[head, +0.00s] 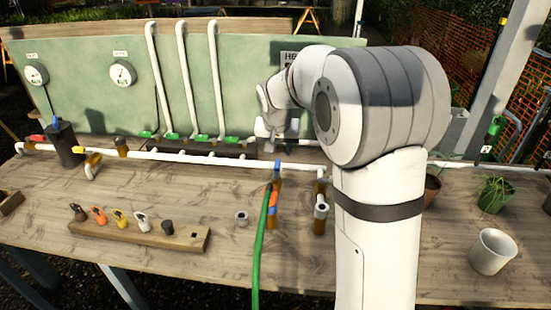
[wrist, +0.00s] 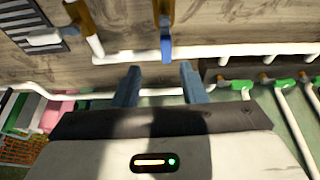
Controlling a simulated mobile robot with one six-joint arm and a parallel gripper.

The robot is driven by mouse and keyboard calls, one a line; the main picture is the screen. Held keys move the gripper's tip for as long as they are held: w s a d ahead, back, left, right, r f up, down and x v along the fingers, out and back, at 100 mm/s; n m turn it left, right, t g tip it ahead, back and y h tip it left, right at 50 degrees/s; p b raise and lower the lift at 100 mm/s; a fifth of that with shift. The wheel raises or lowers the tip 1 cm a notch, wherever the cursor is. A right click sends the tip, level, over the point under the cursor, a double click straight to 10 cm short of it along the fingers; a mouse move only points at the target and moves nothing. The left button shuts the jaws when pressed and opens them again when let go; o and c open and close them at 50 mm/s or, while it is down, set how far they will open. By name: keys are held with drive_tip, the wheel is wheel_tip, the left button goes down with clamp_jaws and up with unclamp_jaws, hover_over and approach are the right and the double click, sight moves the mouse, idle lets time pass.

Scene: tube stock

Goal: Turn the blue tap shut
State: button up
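The blue tap (head: 277,168) sits on the white pipe (head: 215,161) near the middle of the bench, above the green hose. In the wrist view the blue lever (wrist: 166,48) extends from a brass-coloured fitting towards my fingers. My gripper (wrist: 158,68) is open, its two fingers apart with nothing between them. The lever's end lies just beyond the gap, a little nearer the right finger; I see no contact. In the head view my gripper is small and partly hidden, just behind the pipe and left of my arm.
A row of green-handled taps (head: 204,138) runs along the green board (head: 95,85). A green hose (head: 260,240) hangs over the bench front. A wooden rack (head: 185,236) with several small fittings, a white cup (head: 492,251) and a potted plant (head: 494,195) stand on the bench.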

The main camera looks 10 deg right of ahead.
sight(277, 163)
drive_tip(key=x, duration=0.3)
drive_tip(key=w+x, duration=0.1)
drive_tip(key=x, duration=0.5)
drive_tip(key=shift+w+a+p, duration=0.1)
drive_tip(key=shift+w+p, duration=0.3)
drive_tip(key=shift+w, duration=0.1)
clamp_jaws()
